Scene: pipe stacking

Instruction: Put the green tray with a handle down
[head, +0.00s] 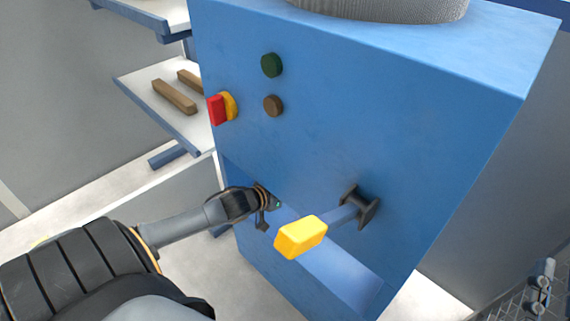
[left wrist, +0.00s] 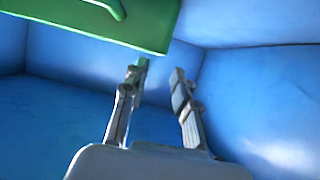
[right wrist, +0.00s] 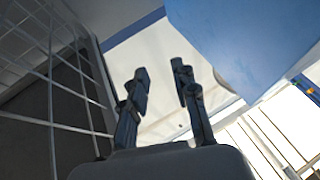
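The green tray (left wrist: 95,25) fills the upper left of the left wrist view, with part of its green handle at the top edge. My left gripper (left wrist: 160,76) has its two fingers apart with nothing between them. Its left fingertip is close to the tray's lower edge; I cannot tell whether they touch. In the head view my left arm reaches into the lower opening of the blue machine (head: 400,130), and its gripper is mostly hidden there. My right gripper (right wrist: 159,72) is open and empty in the right wrist view.
A lever with a yellow handle (head: 301,237) sticks out from the machine's front, right of my left arm. A red-and-yellow switch (head: 220,108) and round buttons sit above. Shelves with wooden bars (head: 174,97) stand behind left. Wire mesh (right wrist: 50,75) is left of my right gripper.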

